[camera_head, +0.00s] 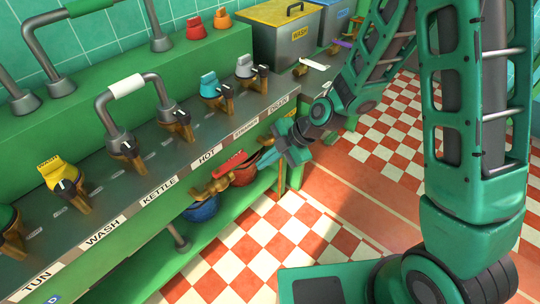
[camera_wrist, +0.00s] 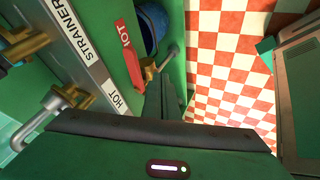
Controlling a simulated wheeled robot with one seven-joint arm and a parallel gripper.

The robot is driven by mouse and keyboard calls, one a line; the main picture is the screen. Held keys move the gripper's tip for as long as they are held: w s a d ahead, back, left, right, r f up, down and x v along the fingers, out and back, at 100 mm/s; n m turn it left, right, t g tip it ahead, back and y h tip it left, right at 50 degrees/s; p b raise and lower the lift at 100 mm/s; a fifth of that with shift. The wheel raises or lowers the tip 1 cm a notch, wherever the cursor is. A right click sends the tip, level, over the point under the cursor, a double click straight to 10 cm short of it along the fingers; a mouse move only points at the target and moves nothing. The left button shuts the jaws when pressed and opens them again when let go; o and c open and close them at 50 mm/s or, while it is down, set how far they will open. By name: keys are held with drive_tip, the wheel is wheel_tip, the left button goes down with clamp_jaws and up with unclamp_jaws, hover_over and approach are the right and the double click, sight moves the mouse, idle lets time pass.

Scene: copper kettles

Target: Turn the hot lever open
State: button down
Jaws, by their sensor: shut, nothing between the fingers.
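The hot lever (camera_head: 229,163) is a red bar on a brass valve (camera_head: 218,184) below the front edge of the bench, under the HOT label (camera_head: 208,155). In the wrist view the red lever (camera_wrist: 128,52) reads HOT and lies left of my fingers. My gripper (camera_head: 272,157) is just right of the lever in the head view, with its fingers together and empty. The dark fingers (camera_wrist: 165,95) also show in the wrist view, close to the brass valve (camera_wrist: 148,70). I cannot tell whether they touch it.
Several other levers, including a yellow one (camera_head: 58,174), stand along the bench top. A pipe with a white grip (camera_head: 126,86) arches above it. The checkered floor (camera_head: 290,235) in front is clear.

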sight(230, 164)
drive_tip(key=w+a+f, duration=0.3)
drive_tip(key=a, duration=0.2)
drive_tip(key=shift+w+f, duration=0.35)
drive_tip(key=shift+w, duration=0.05)
drive_tip(key=shift+w+a, duration=0.1)
drive_tip(key=shift+a, duration=0.05)
